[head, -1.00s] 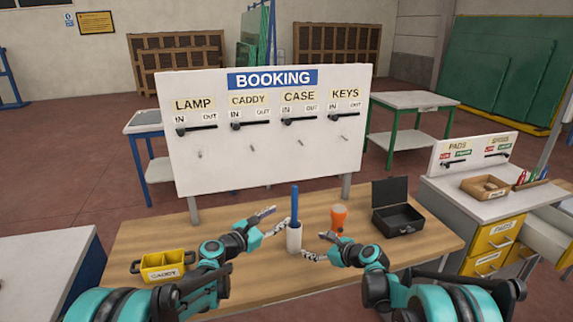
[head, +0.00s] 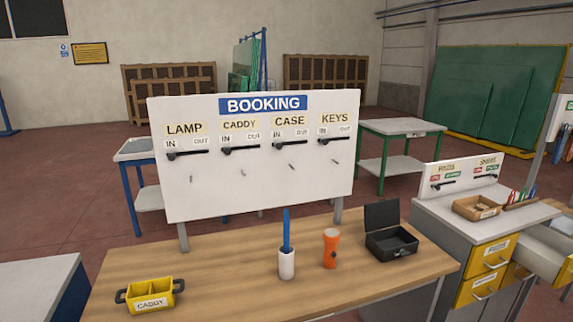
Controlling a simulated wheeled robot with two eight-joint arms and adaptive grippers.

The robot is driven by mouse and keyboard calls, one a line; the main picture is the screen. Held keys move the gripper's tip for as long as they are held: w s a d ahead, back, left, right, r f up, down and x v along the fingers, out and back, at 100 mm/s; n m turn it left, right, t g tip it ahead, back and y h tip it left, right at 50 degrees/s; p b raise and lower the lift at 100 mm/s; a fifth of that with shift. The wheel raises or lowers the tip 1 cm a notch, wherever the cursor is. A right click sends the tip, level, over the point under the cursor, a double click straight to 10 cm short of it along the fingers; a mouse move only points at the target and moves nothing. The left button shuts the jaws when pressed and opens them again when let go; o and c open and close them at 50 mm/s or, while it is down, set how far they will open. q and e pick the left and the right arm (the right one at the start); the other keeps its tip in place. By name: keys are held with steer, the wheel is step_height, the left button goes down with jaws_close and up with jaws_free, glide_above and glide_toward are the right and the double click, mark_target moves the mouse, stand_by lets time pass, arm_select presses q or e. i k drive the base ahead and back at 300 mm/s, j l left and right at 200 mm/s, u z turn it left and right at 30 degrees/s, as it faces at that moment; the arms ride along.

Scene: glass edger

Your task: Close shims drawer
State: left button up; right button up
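A grey cabinet (head: 440,245) with a white top stands at the right. Beside its yellow drawer fronts, a pale drawer (head: 548,240) is pulled out at the right edge of the head view. Its inside shows in part, and the frame cuts off the rest. I cannot read a label on it. A small board (head: 463,178) on the cabinet top carries two headings, the right one seemingly SHIMS, each with a dark lever. Two yellow drawer fronts (head: 489,255) on the cabinet's left part look closed. Neither of my grippers is in view.
A wooden table (head: 215,285) in front holds a yellow caddy (head: 151,294), a white holder (head: 286,263) with a blue stick, an orange lamp (head: 330,248) and an open black case (head: 391,241). A BOOKING board (head: 255,180) stands behind. An open box (head: 480,207) sits on the cabinet.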

mark_target(546, 252)
steer(key=z, duration=1.9)
steer(key=i+l+u, duration=0.15)
steer(key=i, duration=0.4)
steer(key=i+l+u, duration=0.1)
steer(key=i, duration=0.4)
steer(key=i+l+u, duration=0.15)
steer(key=i, duration=0.4)
steer(key=i+l+u, duration=0.1)
steer(key=i+l, duration=0.2)
steer(key=i, duration=0.2)
steer(key=i+l+u, duration=0.15)
steer(key=i+l, duration=0.15)
steer(key=i, duration=0.2)
